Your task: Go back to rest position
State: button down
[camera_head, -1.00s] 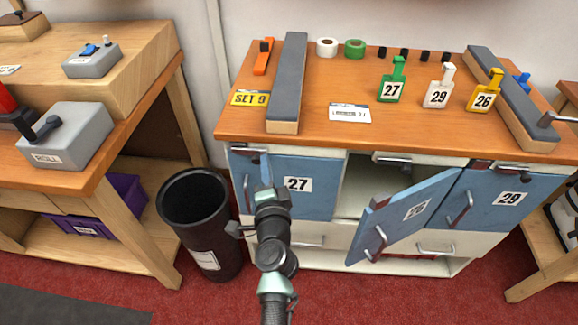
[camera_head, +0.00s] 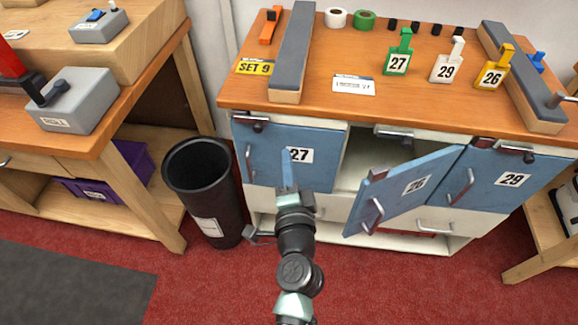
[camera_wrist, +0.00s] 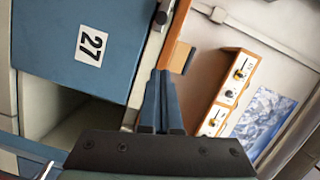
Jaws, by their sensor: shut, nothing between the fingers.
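My gripper (camera_head: 288,172) is in front of the blue door marked 27 (camera_head: 325,165) in the head view. Its slim blue fingers are together and hold nothing. They partly overlap the door in the picture; I cannot tell the exact gap. In the wrist view the closed fingers (camera_wrist: 160,98) point up the frame, with the door marked 27 (camera_wrist: 50,40) to their left. My arm reaches up from the bottom of the head view.
The blue door marked 26 (camera_head: 400,195) hangs open; the door marked 29 (camera_head: 505,190) is shut. A black bin (camera_head: 205,180) stands left of my arm. Numbered tags 27 (camera_head: 398,62), 29 (camera_head: 447,68) and 26 (camera_head: 492,75) stand on the bench top (camera_head: 420,105). Red floor is clear in front.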

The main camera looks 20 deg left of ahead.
jog(key=shift+s+d, duration=0.35)
jog(key=shift+s, duration=0.3)
jog(key=w+d+r+n+t, duration=0.2)
jog(key=d+r+n, duration=0.15)
jog(key=r, duration=1.05)
jog(key=w+d+r+n+t, duration=0.2)
jog(key=r+n+t, duration=0.15)
jog(key=r, duration=0.95)
jog(key=s+d+r+n+t+h, duration=0.1)
jog(key=s+d+r+t+h, duration=0.25)
jog(key=r, duration=0.55)
jog(key=s+d+r+t+h, duration=0.1)
jog(key=s+d+r+h, duration=0.1)
jog(key=s+d+r, duration=0.35)
jog(key=s+d+r+n+t+h, duration=0.1)
jog(key=s+d+r+t+h, duration=0.3)
jog(key=r, duration=0.7)
notch_tip(320, 180, up, 16)
jog(key=a+g+p, duration=0.1)
jog(key=a+p, duration=0.1)
jog(key=p, duration=1.4)
jog(key=shift+s+r+g+y, duration=0.2)
jog(key=shift+s+g+y, duration=0.1)
jog(key=shift+y, duration=0.15)
jog(key=shift+w, duration=0.1)
